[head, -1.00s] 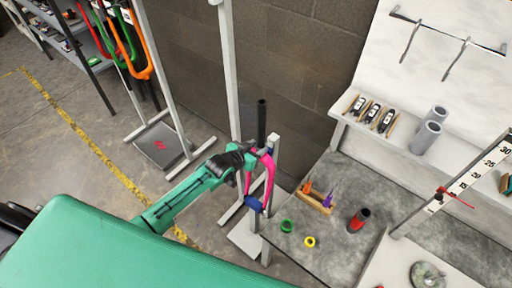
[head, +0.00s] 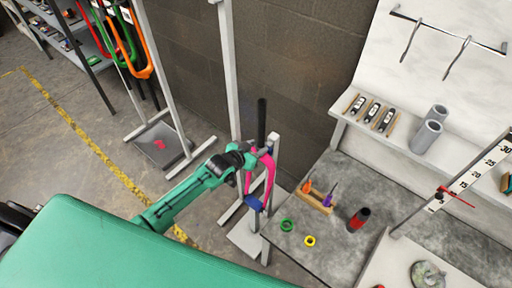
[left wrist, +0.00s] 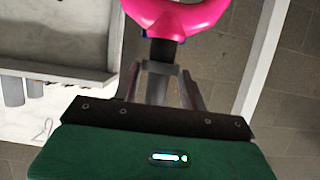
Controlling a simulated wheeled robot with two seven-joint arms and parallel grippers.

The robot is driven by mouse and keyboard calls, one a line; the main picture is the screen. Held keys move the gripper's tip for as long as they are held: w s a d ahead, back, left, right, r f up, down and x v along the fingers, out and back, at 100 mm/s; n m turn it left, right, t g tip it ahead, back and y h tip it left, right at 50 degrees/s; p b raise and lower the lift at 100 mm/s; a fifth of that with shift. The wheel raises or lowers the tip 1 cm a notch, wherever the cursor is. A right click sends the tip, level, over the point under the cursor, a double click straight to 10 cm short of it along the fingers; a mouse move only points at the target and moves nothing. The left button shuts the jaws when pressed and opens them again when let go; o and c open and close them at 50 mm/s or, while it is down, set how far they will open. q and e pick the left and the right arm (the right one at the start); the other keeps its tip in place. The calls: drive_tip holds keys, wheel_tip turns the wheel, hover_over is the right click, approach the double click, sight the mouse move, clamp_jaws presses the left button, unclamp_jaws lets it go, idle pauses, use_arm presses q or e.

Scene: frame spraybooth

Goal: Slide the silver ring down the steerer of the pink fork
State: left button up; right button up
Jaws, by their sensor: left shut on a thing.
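The pink fork (head: 269,172) stands upright at the centre of the head view, its black steerer (head: 261,120) pointing up. A blue clamp (head: 253,204) is at its lower part. My left gripper (head: 250,156) is at the base of the steerer, by the crown. In the left wrist view the pink crown (left wrist: 178,16) is at the top, the dark steerer (left wrist: 163,50) beside it. My left fingers (left wrist: 165,80) are shut around a small grey piece on the steerer, which looks like the silver ring. It is mostly hidden. My right gripper is out of view.
A grey workbench (head: 335,245) to the right holds a green ring (head: 287,225), a yellow ring (head: 309,241), a red and black tool (head: 358,219) and a small wooden rack (head: 316,203). A post (head: 271,165) stands right behind the fork. Open floor lies to the left.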

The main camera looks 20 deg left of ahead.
use_arm(q)
drive_tip(key=shift+f, duration=0.4)
idle(0.6)
drive_tip(key=o, duration=1)
drive_tip(key=shift+o, duration=0.2)
drive_tip(key=shift+s, duration=0.1)
drive_tip(key=b+v, duration=0.2)
drive_tip(key=v, duration=1.1)
drive_tip(key=shift+s+r+b, duration=0.2)
drive_tip(key=shift+s+b, duration=0.05)
drive_tip(key=shift+b, duration=0.1)
drive_tip(key=shift+a+f, duration=0.1)
drive_tip(key=shift+a, duration=0.05)
